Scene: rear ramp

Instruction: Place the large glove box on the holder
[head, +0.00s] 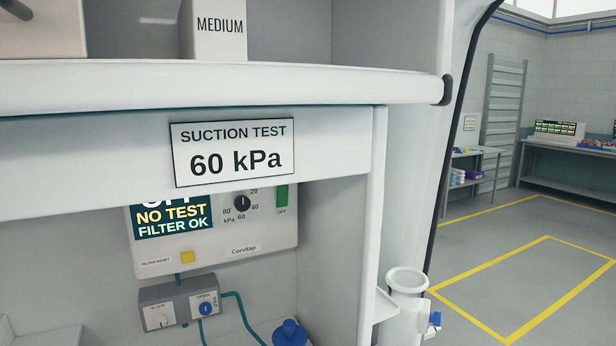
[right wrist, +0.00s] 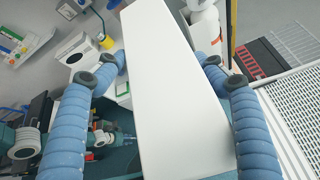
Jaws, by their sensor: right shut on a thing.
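In the right wrist view my right gripper (right wrist: 163,62) has its two blue ribbed fingers on either side of a long white box (right wrist: 172,112) and is shut on it. The box face toward the camera is blank, so no size label can be read. In the head view a white box marked MEDIUM (head: 219,30) stands on the upper shelf, its top cut off by the picture edge. Neither gripper shows in the head view. I cannot pick out the holder in these frames.
The shelf's thick white edge (head: 230,86) runs across the head view. Below it hang a SUCTION TEST sign (head: 232,152) and a suction panel (head: 262,228) with knobs and tubing. A white cylinder (head: 407,290) stands right of the cabinet. Open floor (head: 520,280) lies beyond.

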